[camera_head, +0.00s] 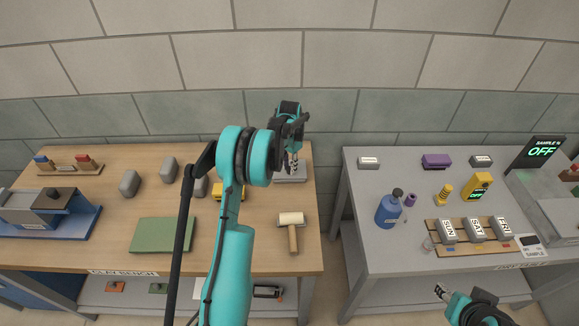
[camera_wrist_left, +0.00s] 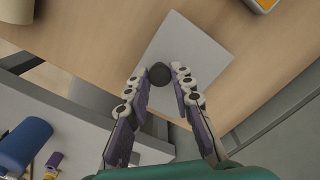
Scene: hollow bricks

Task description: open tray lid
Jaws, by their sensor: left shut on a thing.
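The grey tray lid (camera_wrist_left: 187,45) shows in the left wrist view as a flat light-grey square with a round dark knob (camera_wrist_left: 159,74). My left gripper (camera_wrist_left: 160,88) has its fingers on either side of the knob and is shut on it. In the head view my left gripper (camera_head: 293,163) is over the grey tray (camera_head: 292,179) at the back right of the wooden table and partly hides it. I cannot tell whether the lid is raised. My right gripper (camera_head: 442,291) is low at the bottom right, apart from everything; its fingers are too small to judge.
The wooden table (camera_head: 110,205) holds a mallet (camera_head: 291,232), a green mat (camera_head: 164,234), grey lumps and a yellow object (camera_head: 219,191). Across a gap, the grey table (camera_head: 365,230) holds a blue bottle (camera_head: 388,210) and labelled blocks (camera_head: 475,230).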

